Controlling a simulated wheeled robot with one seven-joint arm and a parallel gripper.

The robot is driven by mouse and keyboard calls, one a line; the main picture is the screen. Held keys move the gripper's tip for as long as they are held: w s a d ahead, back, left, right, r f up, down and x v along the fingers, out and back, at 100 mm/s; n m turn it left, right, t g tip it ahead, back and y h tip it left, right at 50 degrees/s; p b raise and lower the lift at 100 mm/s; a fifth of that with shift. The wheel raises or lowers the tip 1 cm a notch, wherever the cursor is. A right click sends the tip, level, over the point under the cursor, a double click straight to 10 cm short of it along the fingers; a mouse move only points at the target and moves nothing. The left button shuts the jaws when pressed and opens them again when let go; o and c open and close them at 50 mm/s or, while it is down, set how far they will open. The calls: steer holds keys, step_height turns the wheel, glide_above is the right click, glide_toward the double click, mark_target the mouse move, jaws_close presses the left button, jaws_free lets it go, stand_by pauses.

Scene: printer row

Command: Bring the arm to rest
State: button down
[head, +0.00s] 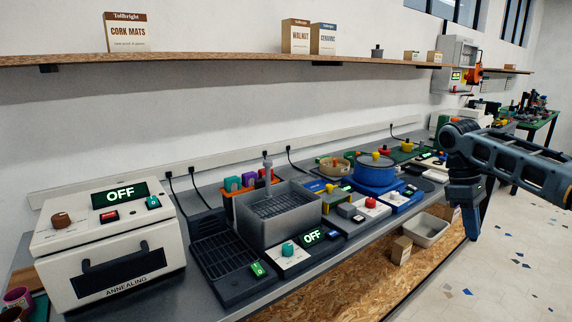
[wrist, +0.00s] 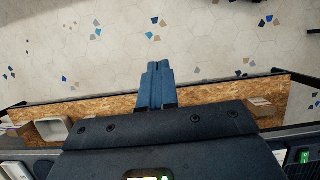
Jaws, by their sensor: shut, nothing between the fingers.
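My arm reaches in from the right edge of the head view. My gripper (head: 472,232) hangs down in front of the bench's front edge, at the right, and is apart from everything. In the wrist view my gripper (wrist: 158,68) shows as two blue fingers side by side, shut, with nothing between them. The speckled floor lies beyond the fingertips. The long grey bench (head: 285,291) runs along the wall to the left of my gripper.
A white annealing box (head: 100,245) reading OFF, a grey tank (head: 278,227) and a blue round pot (head: 375,178) stand on the bench. A light bin (head: 428,232) and a cardboard box (head: 401,250) sit on the lower wooden shelf. The floor (head: 490,275) at the right is open.

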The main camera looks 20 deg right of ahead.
steer(key=w+a+f+n+t+y, duration=0.1)
steer(key=w+a+f+t, duration=0.1)
steer(key=a+f, duration=0.55)
steer(key=w+a+f+t+y, duration=0.15)
steer(key=a+f, duration=0.25)
steer(key=a, duration=0.7)
steer(key=w+a+f+n+t+y, duration=0.1)
steer(key=w+a+f+y, duration=0.15)
steer(key=a+f, duration=0.45)
steer(key=s+a+f+m+t+y, duration=0.1)
steer(key=s+a+t+y, duration=0.15)
steer(key=a, duration=1.05)
steer(key=s+a+f+m+t+y, duration=0.15)
steer(key=s+a+t, duration=0.25)
steer(key=a, duration=0.9)
steer(key=s+d+m+t+h, duration=0.3)
steer(key=s+m+t+h, duration=0.25)
steer(key=s, duration=1.85)
steer(key=s+d+r+n+t+h, duration=0.1)
steer(key=s+d+r, duration=0.5)
steer(key=s, duration=0.3)
steer(key=s+d+r+t+h, duration=0.1)
steer(key=s+d+r, duration=0.5)
steer(key=s+r, duration=0.2)
steer(key=shift+s+d+r+n, duration=0.25)
steer(key=shift+s+r+n, duration=0.15)
steer(key=shift+r, duration=0.4)
steer(key=c, duration=1.8)
jaws_free()
